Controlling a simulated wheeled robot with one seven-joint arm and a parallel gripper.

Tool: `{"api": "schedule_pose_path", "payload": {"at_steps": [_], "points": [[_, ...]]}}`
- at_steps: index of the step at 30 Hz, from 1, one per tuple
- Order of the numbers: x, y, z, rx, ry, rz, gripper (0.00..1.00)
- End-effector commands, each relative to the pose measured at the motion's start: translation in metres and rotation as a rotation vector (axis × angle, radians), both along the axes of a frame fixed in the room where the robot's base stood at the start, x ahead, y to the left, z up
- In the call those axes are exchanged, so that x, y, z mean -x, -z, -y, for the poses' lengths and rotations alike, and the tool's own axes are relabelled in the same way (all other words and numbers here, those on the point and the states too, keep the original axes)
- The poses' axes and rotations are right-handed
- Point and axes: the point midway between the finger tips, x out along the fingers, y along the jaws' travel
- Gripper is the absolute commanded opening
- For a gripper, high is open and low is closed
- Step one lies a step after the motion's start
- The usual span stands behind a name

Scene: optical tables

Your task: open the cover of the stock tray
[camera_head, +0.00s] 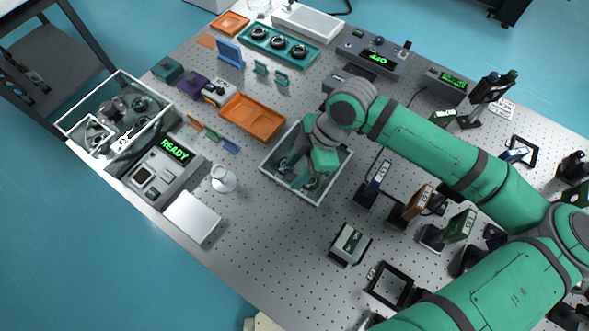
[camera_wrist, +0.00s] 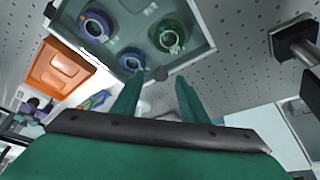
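The stock tray (camera_head: 334,183) looks like the pale-rimmed box in the middle of the table, under my gripper. In the wrist view the tray (camera_wrist: 205,52) holds purple, green and blue ring-shaped parts. They show through what looks like a clear, tinted cover (camera_wrist: 122,38); its edges are hard to make out. A small dark knob (camera_wrist: 160,73) is at the tray's near edge. My gripper (camera_wrist: 157,90) has its two green fingers apart, with nothing between them, and points toward that edge. In the head view my wrist hides part of the tray.
An orange tray (camera_head: 253,117) lies left of the stock tray. Another clear box (camera_head: 150,98) with grey parts stands at the far left, beside a device reading READY (camera_head: 165,165). Posts with optics (camera_head: 372,185) stand close on the right.

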Motion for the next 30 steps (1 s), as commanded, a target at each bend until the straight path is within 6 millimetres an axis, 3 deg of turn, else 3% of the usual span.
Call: {"api": "schedule_pose_path", "payload": {"at_steps": [13, 18, 30], "points": [[0.001, 0.010, -0.005, 0.000, -0.001, 0.000, 0.40], [0.001, 0.010, -0.005, 0.000, -0.001, 0.000, 0.02], [-0.002, 0.006, -0.012, -0.017, -0.016, -0.027, 0.00]]}}
